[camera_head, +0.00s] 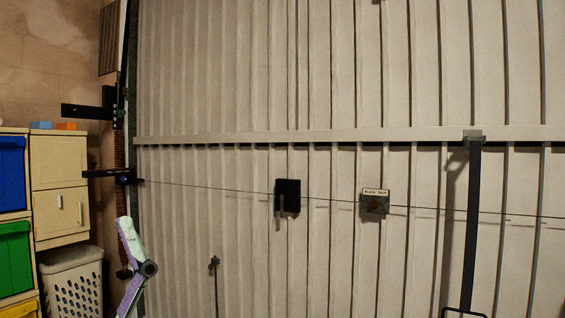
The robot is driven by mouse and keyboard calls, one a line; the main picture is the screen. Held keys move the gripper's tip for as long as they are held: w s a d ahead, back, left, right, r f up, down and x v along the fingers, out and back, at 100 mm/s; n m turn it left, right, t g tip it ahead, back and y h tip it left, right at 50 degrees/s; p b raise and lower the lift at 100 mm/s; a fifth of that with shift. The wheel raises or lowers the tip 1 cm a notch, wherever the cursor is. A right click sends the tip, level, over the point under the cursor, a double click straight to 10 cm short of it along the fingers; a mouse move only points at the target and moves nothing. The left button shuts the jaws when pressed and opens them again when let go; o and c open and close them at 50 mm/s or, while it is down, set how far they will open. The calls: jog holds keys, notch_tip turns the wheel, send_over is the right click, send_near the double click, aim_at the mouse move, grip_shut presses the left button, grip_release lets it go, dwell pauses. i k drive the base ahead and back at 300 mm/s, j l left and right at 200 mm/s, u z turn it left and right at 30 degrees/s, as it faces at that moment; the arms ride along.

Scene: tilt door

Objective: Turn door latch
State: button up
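A large pale ribbed tilt door (230,80) fills most of the head view and looks closed. The latch (289,190) is a dark plate with a handle hanging down at its left side, a little below the door's crossbar. A thin cable runs sideways across the door at the latch's height. My gripper is not in view, so its place relative to the latch does not show.
A small labelled plate (374,205) sits right of the latch. A dark upright bar (473,220) stands farther right. Drawers (58,160), coloured bins (14,255) and a pale basket (72,280) line the left. A purple and pale-green object (130,245) stands by the door's left edge.

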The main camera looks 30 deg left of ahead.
aim_at(281, 196)
jog(key=i+j, duration=0.2)
jog(key=j, duration=0.2)
jog(key=i+j, duration=0.15)
jog(key=j, duration=0.2)
jog(key=i+j, duration=0.2)
jog(key=j, duration=0.2)
jog(key=i+j, duration=0.15)
jog(key=j, duration=0.2)
jog(key=i+j, duration=0.2)
jog(key=j, duration=0.2)
jog(key=i+j, duration=0.2)
jog(key=j, duration=0.15)
jog(key=i+j+z, duration=0.1)
jog(key=j, duration=0.3)
jog(key=i+j, duration=0.2)
jog(key=j, duration=0.2)
